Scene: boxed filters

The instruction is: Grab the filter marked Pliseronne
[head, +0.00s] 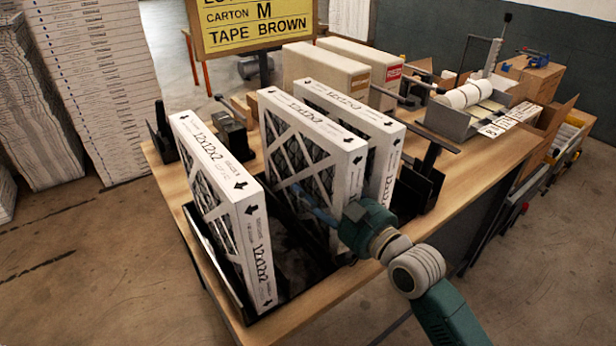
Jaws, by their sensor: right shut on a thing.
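Three white-framed pleated filters marked 12x12x2 stand upright on the table: a left filter (262,246), a middle filter (346,186) and a right filter (386,170). Smaller print shows on their edges, but I cannot read the name Pliseronne on any. My right gripper (333,219) reaches in from the lower right at the front edge of the middle filter. A bluish finger shows against that filter's left face; the other finger is hidden. It is shut on the middle filter. My left gripper is not in view.
The filters stand in a dark rack on the wooden table (296,322). Two boxes, one with a brown label (312,72) and one with a red label (393,73), stand behind. Metal arms, white rolls (464,95) and cartons crowd the right.

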